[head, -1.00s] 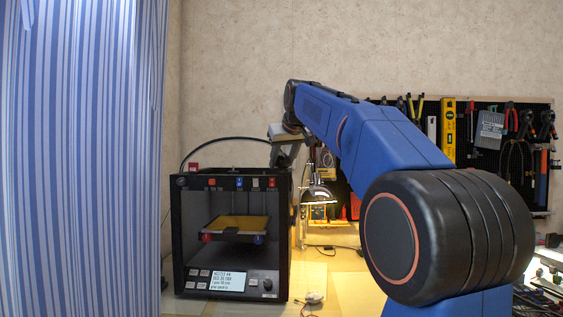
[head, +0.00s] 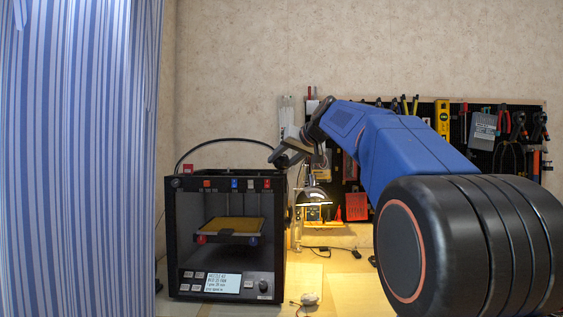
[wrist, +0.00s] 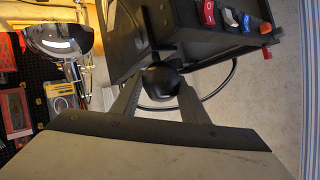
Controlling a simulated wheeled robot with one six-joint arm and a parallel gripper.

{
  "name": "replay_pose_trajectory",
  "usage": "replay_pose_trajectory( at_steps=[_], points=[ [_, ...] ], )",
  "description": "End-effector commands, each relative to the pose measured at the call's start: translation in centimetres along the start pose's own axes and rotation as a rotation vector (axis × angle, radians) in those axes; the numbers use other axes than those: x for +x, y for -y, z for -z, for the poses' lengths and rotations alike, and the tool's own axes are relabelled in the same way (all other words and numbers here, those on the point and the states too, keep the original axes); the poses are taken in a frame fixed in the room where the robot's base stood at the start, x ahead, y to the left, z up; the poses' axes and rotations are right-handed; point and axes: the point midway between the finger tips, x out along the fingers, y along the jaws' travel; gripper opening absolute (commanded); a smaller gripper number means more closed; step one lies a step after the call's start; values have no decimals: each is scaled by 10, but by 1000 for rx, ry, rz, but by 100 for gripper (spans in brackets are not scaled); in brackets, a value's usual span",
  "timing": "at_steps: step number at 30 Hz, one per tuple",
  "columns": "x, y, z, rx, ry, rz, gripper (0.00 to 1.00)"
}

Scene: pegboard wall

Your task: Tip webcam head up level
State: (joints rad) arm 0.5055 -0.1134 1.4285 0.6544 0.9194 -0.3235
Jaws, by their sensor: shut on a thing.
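The webcam head (wrist: 161,82) is a small rounded black body in the wrist view, at the near edge of the black 3D printer (wrist: 205,35). My gripper (wrist: 160,95) is shut on it, with one grey finger on each side. Its lens and mount do not show clearly, so I cannot tell how level it is. In the head view my gripper (head: 278,156) is at the top right corner of the printer (head: 180,240), and the webcam cannot be made out there.
A lamp (wrist: 58,28) with a shiny round head stands close beside the printer. The tool-hung pegboard (head: 480,150) is behind my arm. A striped curtain (head: 80,160) fills the left side. A small pale object (head: 309,299) lies on the bench in front.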

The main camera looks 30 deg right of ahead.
Motion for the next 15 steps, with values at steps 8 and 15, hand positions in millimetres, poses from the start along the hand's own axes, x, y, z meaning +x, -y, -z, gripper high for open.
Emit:
replay_pose_trajectory(
  at_steps=[8, 15],
  points=[
    [0, 0, -1, 3, 1, 2, 18],
    [0, 0, 0, 3, 1, 1, 58]
  ],
)
